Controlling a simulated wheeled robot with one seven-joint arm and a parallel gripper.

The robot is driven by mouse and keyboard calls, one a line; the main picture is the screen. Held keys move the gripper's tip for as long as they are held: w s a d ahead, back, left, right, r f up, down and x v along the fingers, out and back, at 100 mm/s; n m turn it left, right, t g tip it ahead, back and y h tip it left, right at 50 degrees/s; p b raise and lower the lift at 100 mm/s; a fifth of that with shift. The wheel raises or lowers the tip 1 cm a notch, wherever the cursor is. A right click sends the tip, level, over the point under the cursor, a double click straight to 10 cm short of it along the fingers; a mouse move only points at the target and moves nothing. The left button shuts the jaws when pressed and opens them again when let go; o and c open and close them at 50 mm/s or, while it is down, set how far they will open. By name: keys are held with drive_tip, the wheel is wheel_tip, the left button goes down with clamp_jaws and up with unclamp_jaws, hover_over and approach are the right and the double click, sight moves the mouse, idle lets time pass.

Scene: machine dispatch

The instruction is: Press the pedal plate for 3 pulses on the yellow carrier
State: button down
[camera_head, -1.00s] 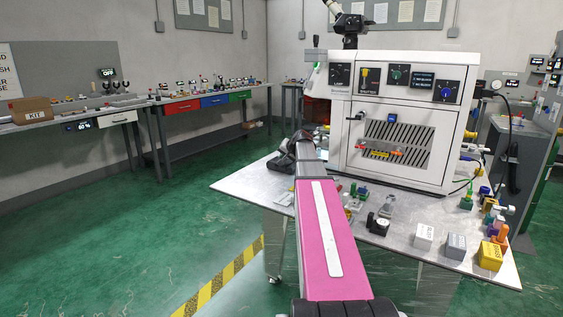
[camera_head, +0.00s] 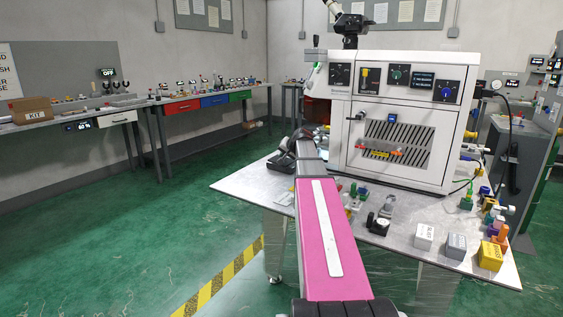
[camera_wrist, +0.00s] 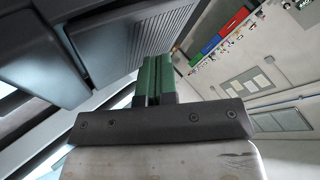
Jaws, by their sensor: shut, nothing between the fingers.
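My gripper (camera_wrist: 153,80) shows in the wrist view with its two green fingers together and nothing between them. A dark grey ribbed plate (camera_wrist: 120,42) is close by to the left of the fingertips; it may be the pedal plate. I cannot tell whether the fingers touch it. A yellow block (camera_head: 490,257) stands on the table's front right, and a small yellow piece (camera_head: 380,155) is on the machine's front. I cannot tell which is the yellow carrier.
The white machine (camera_head: 400,90) stands on the metal table (camera_head: 240,185), to the right of my arm. A white block (camera_head: 424,237), a grey block (camera_head: 456,246) and small parts crowd the table's right side. Green floor (camera_head: 130,220) is clear on the left.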

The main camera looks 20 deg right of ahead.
drive_tip(key=shift+r, duration=0.45)
drive_tip(key=shift+r, duration=0.15)
drive_tip(key=shift+s+d+r, duration=0.1)
drive_tip(key=shift+s+r, duration=0.05)
drive_tip(key=shift+r, duration=1.05)
drive_tip(key=shift+s+d+r, duration=0.1)
drive_tip(key=shift+r, duration=1.05)
